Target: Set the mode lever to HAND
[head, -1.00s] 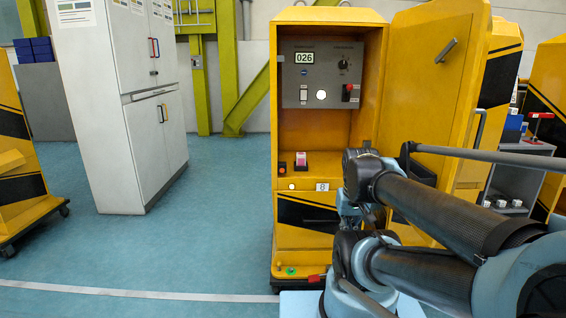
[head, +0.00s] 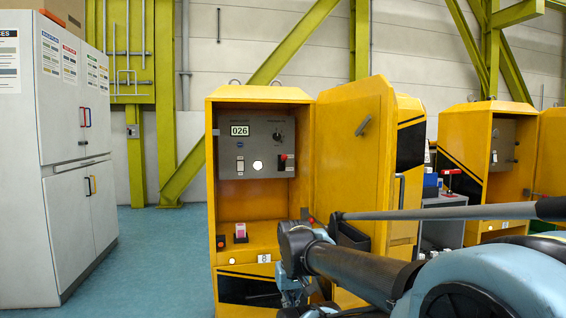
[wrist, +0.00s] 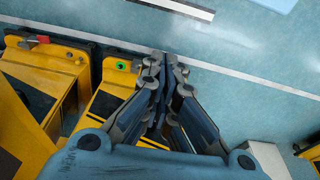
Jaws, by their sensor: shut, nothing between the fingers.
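The yellow cabinet (head: 262,205) stands open in the head view, with a grey control panel (head: 256,142) inside. The panel carries a "026" display, a dark rotary knob (head: 278,137), a small switch, a white round button and a black lever-like part with a red top (head: 284,160). The lettering is too small to read, so I cannot tell which part is the mode lever or its setting. My gripper (wrist: 166,62) is shut and empty in the wrist view, pointing down above the floor in front of yellow housings. It is apart from the panel.
The cabinet door (head: 352,165) is swung open to the right, behind my arm. A pink-topped block (head: 240,231) sits on the cabinet's inner ledge. A white locker (head: 75,150) stands left, with free floor between. Another yellow cabinet (head: 490,165) stands at right.

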